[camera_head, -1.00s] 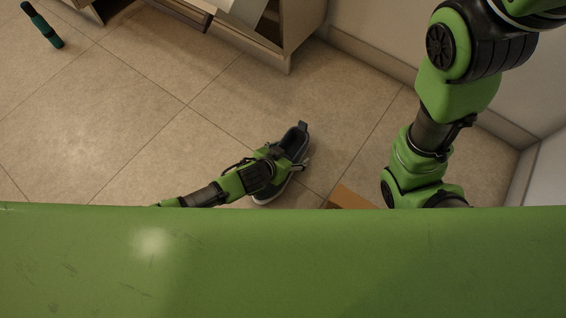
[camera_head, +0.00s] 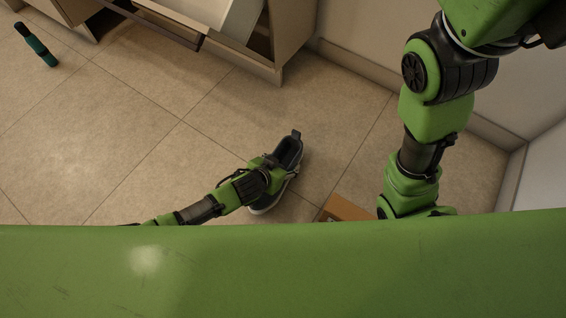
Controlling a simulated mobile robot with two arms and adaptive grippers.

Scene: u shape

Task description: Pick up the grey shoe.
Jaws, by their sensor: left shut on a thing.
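The grey shoe (camera_head: 288,152) is in the lower middle of the head view, over the tiled floor. Its heel end with a pull tab points up and right, and its pale-edged toe points down and left. My left gripper (camera_head: 277,172) comes in from the lower left and is shut on the shoe around its middle. The gripper and wrist cover part of the shoe. I cannot tell whether the sole touches the floor. My right arm hangs at the right, and its gripper is hidden behind my green body edge.
A cardboard box (camera_head: 345,208) lies partly hidden between the shoe and my right arm. A cabinet (camera_head: 291,38) with an open drawer stands at the top. A dark teal bottle (camera_head: 40,49) lies at the upper left. Walls close off the right.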

